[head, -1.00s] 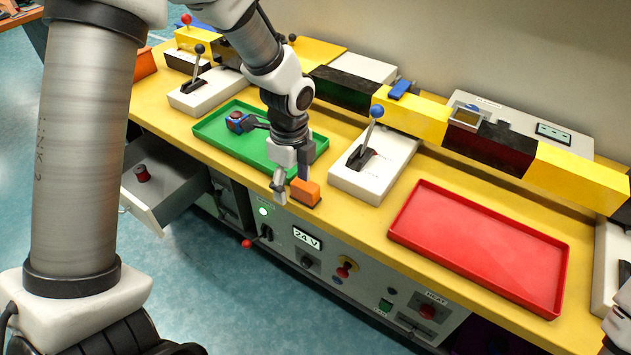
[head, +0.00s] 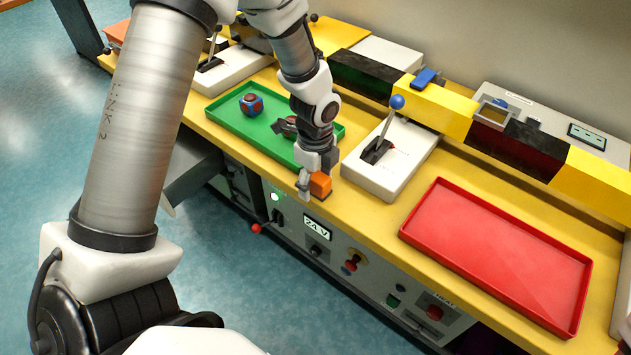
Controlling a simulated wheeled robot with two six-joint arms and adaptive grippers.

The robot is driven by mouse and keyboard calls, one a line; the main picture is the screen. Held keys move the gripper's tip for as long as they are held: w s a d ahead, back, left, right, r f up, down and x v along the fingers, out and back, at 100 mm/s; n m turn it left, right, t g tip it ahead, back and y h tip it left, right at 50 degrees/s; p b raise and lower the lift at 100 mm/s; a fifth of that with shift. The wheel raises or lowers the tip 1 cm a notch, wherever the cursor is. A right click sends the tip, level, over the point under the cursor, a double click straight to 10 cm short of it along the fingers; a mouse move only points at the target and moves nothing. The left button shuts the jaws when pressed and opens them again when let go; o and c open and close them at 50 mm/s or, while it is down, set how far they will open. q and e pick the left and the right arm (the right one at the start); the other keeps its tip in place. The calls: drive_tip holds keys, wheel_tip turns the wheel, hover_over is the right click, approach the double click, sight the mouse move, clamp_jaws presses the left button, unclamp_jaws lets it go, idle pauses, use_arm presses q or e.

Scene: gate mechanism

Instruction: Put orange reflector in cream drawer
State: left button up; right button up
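The orange reflector (head: 320,185) is a small orange block at the front edge of the yellow bench, just right of the green tray. My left gripper (head: 313,183) points down at it, with one finger on the block's left side and the other partly hidden behind it. Whether the fingers press on the block cannot be made out. An open drawer (head: 192,172) with a pale grey front juts from the bench at the left; my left arm hides much of it, including its inside. My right gripper is not in view.
A green tray (head: 222,119) holds a blue and red cube (head: 251,104). A white lever box (head: 406,165) with a blue knob stands right of the reflector. An empty red tray (head: 490,252) lies further right. A red-knobbed lever (head: 257,228) sticks out of the front panel.

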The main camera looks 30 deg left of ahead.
use_arm(q)
clamp_jaws()
